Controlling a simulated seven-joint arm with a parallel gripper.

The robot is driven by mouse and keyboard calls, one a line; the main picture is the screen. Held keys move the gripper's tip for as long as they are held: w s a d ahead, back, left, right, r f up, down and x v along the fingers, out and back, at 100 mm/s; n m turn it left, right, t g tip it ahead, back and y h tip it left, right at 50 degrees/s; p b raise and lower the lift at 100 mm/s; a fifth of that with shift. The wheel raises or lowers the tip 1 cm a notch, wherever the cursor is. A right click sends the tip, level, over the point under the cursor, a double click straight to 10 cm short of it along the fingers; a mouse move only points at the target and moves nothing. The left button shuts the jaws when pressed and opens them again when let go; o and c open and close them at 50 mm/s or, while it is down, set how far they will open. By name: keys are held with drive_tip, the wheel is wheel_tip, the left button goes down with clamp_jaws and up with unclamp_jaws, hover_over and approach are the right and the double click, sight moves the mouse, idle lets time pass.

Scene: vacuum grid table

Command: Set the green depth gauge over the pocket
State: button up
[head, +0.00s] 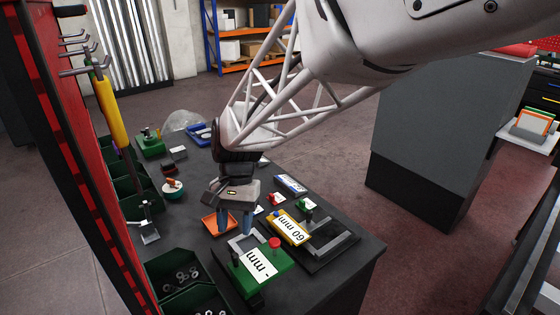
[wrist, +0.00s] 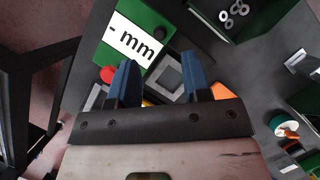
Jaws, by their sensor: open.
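The green depth gauge (head: 262,264) is a flat green block with a white "- mm" label, a red knob and a black knob. It lies near the front of the dark table, and shows at the upper left of the wrist view (wrist: 135,35). A grey square frame with an opening (head: 240,243) lies beside it, partly hidden by my fingers; it also shows in the wrist view (wrist: 165,76). I cannot tell whether this is the pocket. My gripper (head: 235,225) points down, open and empty, above the frame and just behind the green gauge.
A yellow "60 mm" gauge (head: 290,228) lies to the right, beside a dark plate with grey rails (head: 330,243). An orange tray (head: 217,222) is left of my fingers. Green bins with metal rings (head: 185,275) line the left edge. A tool panel (head: 62,150) rises there.

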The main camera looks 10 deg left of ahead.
sight(235, 253)
drive_tip(key=shift+f, duration=0.1)
drive_tip(key=shift+x, duration=3.8)
clamp_jaws()
